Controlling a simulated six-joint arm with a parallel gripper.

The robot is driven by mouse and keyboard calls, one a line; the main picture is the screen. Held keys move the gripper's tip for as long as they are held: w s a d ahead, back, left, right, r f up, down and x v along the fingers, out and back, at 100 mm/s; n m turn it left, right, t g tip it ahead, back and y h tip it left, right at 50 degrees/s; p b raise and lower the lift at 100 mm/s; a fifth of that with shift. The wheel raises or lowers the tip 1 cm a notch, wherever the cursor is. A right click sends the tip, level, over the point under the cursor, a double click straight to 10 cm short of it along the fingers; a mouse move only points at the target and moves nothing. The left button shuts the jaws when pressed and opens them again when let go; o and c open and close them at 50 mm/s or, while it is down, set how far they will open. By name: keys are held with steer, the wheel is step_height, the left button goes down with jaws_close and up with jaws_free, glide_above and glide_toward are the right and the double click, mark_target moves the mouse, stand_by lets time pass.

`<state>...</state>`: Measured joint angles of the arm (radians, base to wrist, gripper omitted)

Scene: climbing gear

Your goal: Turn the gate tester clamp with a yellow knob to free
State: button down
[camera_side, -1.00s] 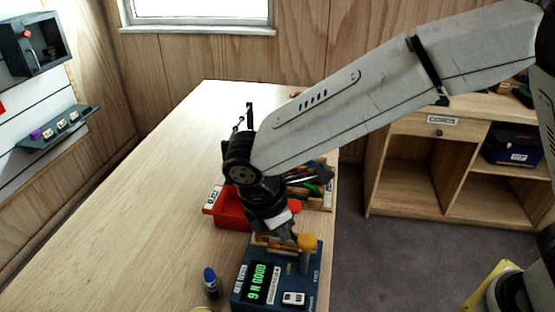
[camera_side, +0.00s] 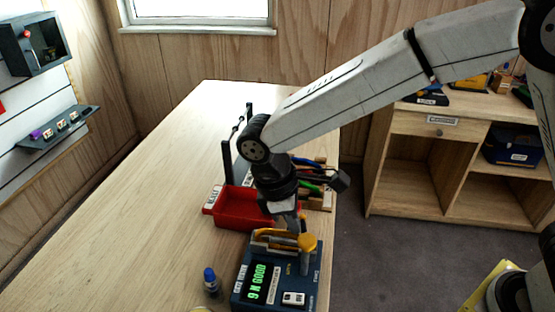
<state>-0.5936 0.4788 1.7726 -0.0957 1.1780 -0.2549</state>
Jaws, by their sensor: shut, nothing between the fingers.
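The gate tester (camera_side: 262,284) is a dark blue box with a lit green display, at the front right of the table. Its clamp has a yellow knob (camera_side: 307,242) on a pale post at the tester's right side. A yellowish piece lies across the tester's top beside the knob. My gripper (camera_side: 297,228) points down just behind and left of the knob, its fingers shut and empty. It is close to the knob; whether it touches cannot be told. The clamp's markings are too small to read.
A red bin (camera_side: 240,208) stands behind the tester, and a wooden tray (camera_side: 322,200) with coloured tools is beside it. A small blue-capped bottle (camera_side: 211,281) stands left of the tester. A dark upright stand (camera_side: 228,160) is farther back. The table's left side is clear.

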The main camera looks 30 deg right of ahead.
steer(key=m, duration=0.1)
steer(key=d+m, duration=0.1)
steer(key=shift+s+d+m+g+y, duration=0.2)
steer(key=shift+m+g+y, duration=0.1)
steer(key=shift+m, duration=0.1)
steer(key=m, duration=0.1)
steer(key=d+m, duration=0.1)
steer(key=m, duration=0.1)
steer(key=shift+s+m+y, duration=0.3)
steer(key=shift+s+y, duration=0.1)
steer(key=m, duration=0.1)
steer(key=s+d+m+y, duration=0.1)
steer(key=shift+m+g, duration=0.3)
steer(key=shift+m, duration=0.1)
steer(key=shift+s, duration=0.15)
steer(key=shift+s+d, duration=0.1)
steer(key=shift+w, duration=0.2)
steer(key=shift+w+r, duration=0.2)
steer(key=shift+w, duration=0.65)
steer(key=w+v, duration=0.1)
steer(key=v, duration=1)
steer(key=shift+w+f, duration=0.25)
steer(key=shift+w, duration=0.05)
